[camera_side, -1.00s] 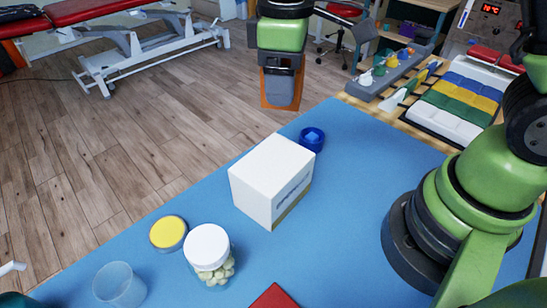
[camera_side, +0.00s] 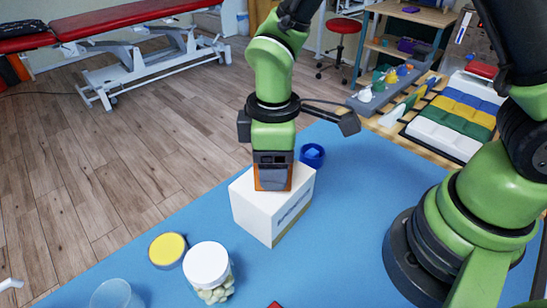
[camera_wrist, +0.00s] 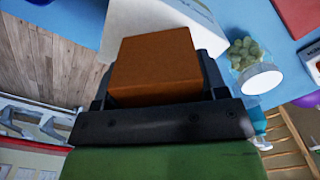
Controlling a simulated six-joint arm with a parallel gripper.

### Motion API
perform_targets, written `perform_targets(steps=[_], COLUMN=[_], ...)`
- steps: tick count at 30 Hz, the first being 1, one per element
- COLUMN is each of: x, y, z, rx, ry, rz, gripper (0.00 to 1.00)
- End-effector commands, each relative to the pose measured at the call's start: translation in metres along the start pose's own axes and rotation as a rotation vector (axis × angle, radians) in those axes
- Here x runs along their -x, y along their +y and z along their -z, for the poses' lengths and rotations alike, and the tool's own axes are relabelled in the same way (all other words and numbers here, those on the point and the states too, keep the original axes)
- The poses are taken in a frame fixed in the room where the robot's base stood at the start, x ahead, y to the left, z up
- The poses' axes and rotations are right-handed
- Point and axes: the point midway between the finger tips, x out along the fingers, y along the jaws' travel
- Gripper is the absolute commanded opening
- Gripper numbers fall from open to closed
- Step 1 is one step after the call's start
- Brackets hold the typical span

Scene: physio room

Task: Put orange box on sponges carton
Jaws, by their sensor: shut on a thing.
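The white sponges carton (camera_side: 258,215) stands upright on the blue table, with printing on its side. It also shows behind the held box in the wrist view (camera_wrist: 128,22). My gripper (camera_side: 273,184) points down over the carton's top and is shut on the orange box. Only narrow edges of the orange box (camera_side: 258,183) show around the gripper in the side view. In the wrist view the orange box (camera_wrist: 155,65) sits between the two dark fingers. Its lower end is at the carton's top face; I cannot tell whether they touch.
A white-lidded jar (camera_side: 207,268), a yellow-topped round tub (camera_side: 167,249) and a clear cup (camera_side: 115,295) stand at the front left. A blue round container (camera_side: 312,155) is close behind the carton. A red thing lies at the front edge.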

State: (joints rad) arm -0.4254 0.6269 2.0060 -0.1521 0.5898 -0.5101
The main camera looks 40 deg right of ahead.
Motion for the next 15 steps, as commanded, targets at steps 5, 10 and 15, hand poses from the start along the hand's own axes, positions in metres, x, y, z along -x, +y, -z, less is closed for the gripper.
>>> perform_targets(steps=[5,10,15], x=[-0.0005,-0.0031,-0.003], y=[0.0001,0.0,0.0001], z=[0.0001,0.0,0.0001], rx=[-0.001,-0.002,-0.002], ry=[0.001,0.0,0.001], rz=[0.0,0.0,0.0], gripper=[0.41,0.41,0.91])
